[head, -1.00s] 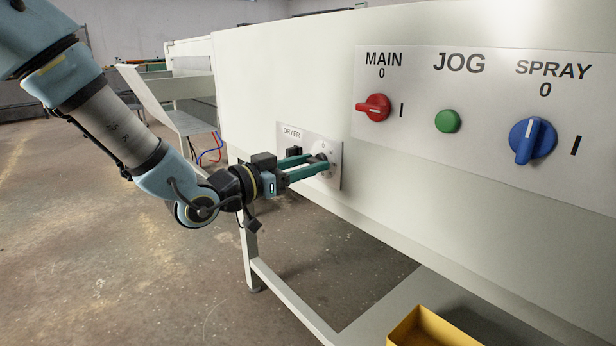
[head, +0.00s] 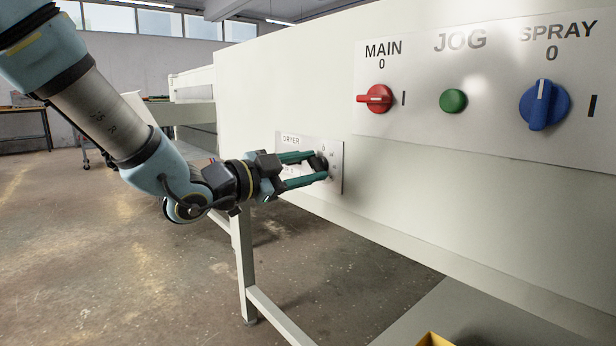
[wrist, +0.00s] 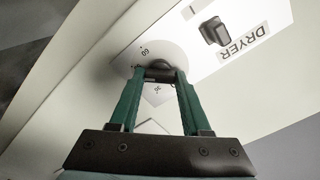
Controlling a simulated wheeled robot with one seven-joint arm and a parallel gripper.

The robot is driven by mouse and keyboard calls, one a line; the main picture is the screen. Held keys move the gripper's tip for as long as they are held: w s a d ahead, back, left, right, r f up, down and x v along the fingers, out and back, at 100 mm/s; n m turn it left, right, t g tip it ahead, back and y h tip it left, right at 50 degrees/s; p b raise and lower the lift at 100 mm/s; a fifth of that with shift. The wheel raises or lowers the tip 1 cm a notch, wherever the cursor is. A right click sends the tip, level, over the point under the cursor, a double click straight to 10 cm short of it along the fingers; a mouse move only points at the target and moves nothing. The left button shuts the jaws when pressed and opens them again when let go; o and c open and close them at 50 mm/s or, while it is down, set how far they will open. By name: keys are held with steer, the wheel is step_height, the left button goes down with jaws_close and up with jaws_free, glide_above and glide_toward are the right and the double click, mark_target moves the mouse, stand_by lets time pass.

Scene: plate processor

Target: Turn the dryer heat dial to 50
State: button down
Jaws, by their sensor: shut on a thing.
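The dryer panel (head: 337,184) is a pale plate on the machine's front, left of and below the larger control panel. Its dark heat dial (head: 319,162) is at the plate's right end. My gripper (head: 320,166) reaches it from the left, with its green fingers shut on the dial. In the wrist view the dial (wrist: 160,73) sits between the fingertips, over a pale round scale (wrist: 180,60). The marks 60 and apparently 30 show beside the fingers. The dial's pointer and the rest of the scale are hidden, so I cannot read its setting.
A black switch (wrist: 214,31) sits beside the DRYER label (wrist: 243,40). The upper panel (head: 420,125) carries a red MAIN knob (head: 376,98), a green JOG button (head: 453,101) and a blue SPRAY knob (head: 544,104). A yellow container (head: 434,340) shows at the bottom edge. Open floor lies left.

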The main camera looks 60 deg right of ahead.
stand_by(0.3)
steer(key=shift+c, duration=1.8)
jaws_free()
steer(key=p+v, duration=0.1)
steer(key=v, duration=0.9)
steer(key=shift+a+p, duration=0.4)
steer(key=shift+w, duration=0.2)
